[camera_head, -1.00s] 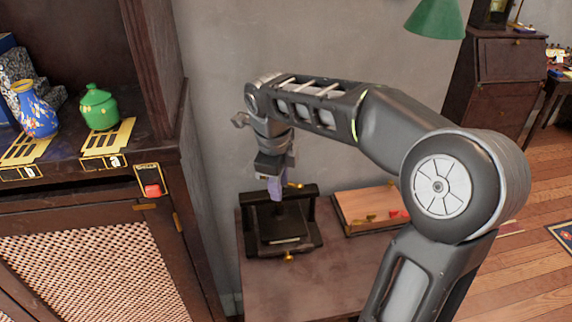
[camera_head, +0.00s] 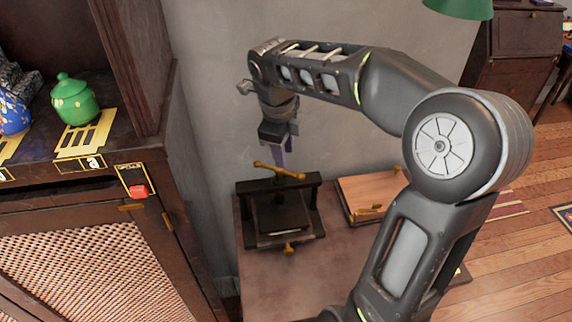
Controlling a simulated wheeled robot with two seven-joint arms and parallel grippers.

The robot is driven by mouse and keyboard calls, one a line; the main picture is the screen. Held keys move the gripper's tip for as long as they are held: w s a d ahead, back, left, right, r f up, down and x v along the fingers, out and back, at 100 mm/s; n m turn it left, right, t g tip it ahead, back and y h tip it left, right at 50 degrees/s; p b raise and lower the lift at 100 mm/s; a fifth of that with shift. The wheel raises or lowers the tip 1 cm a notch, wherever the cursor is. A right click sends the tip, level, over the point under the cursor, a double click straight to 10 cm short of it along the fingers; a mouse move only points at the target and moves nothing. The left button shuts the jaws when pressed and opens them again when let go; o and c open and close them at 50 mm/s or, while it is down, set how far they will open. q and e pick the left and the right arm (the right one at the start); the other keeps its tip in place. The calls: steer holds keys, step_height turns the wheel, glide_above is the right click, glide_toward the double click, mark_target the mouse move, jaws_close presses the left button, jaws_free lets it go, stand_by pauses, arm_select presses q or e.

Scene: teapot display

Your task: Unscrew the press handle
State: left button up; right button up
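The black press (camera_head: 278,214) stands on the small dark table, at the middle of the view. Its brass press handle (camera_head: 279,171) is a bar across the top of the frame. A small brass knob (camera_head: 290,249) shows at the press's front. My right gripper (camera_head: 281,157) points down just above and behind the handle. Its purple fingers are small and partly hidden by its own body, so I cannot tell whether they are open or touch the handle. My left gripper is out of view.
The small table (camera_head: 280,285) has bare room in front of the press. A wooden tray (camera_head: 372,190) with brass items lies right of it. A dark cabinet at left holds a green teapot (camera_head: 75,99) and a blue vase (camera_head: 14,112). A wall stands behind.

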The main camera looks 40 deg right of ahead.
mark_target(287, 171)
steer(key=f, duration=0.4)
steer(key=d+f, duration=0.1)
steer(key=f, duration=0.1)
steer(key=shift+w+p, duration=0.3)
steer(key=shift+p, duration=0.05)
steer(key=shift+c, duration=0.2)
jaws_close()
